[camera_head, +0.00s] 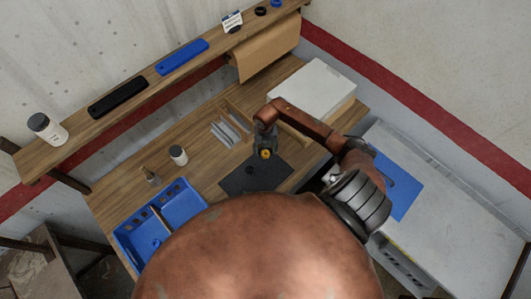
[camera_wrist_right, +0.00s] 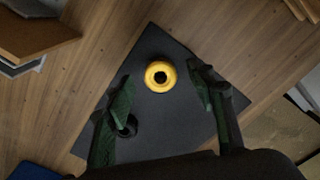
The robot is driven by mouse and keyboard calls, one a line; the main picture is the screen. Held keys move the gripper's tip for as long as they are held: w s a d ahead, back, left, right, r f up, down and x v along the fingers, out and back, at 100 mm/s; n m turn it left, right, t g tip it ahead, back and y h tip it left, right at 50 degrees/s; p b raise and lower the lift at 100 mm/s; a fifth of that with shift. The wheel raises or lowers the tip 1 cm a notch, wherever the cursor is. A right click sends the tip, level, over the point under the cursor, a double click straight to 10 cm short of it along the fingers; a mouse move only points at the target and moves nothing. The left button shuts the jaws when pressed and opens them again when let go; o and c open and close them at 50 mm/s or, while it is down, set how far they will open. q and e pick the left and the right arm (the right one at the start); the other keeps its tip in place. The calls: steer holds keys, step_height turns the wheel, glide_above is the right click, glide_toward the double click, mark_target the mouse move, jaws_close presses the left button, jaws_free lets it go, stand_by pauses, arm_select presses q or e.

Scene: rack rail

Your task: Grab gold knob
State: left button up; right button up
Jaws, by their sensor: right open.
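The gold knob is a round yellow ring with a dark centre hole. It shows in the right wrist view (camera_wrist_right: 160,65) on a dark mat (camera_wrist_right: 180,125), and in the head view (camera_head: 265,154) just below my right gripper (camera_head: 265,136). In the wrist view, the two open fingers of my right gripper (camera_wrist_right: 160,75) stand left and right of the knob, with a gap on each side. The jaws are empty. The height of the fingertips above the knob is hard to tell. My left gripper is not in view.
A black ring (camera_wrist_right: 127,127) lies on the mat behind the left finger. A blue tray (camera_head: 127,233), a small white jar (camera_head: 178,155), grey metal strips (camera_head: 226,133) and a white box (camera_head: 312,88) are on the wooden table. A shelf (camera_head: 140,85) runs along the wall.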

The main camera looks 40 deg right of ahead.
steer(key=shift+f, duration=0.6)
steer(key=shift+c, duration=0.6)
steer(key=c, duration=1.1)
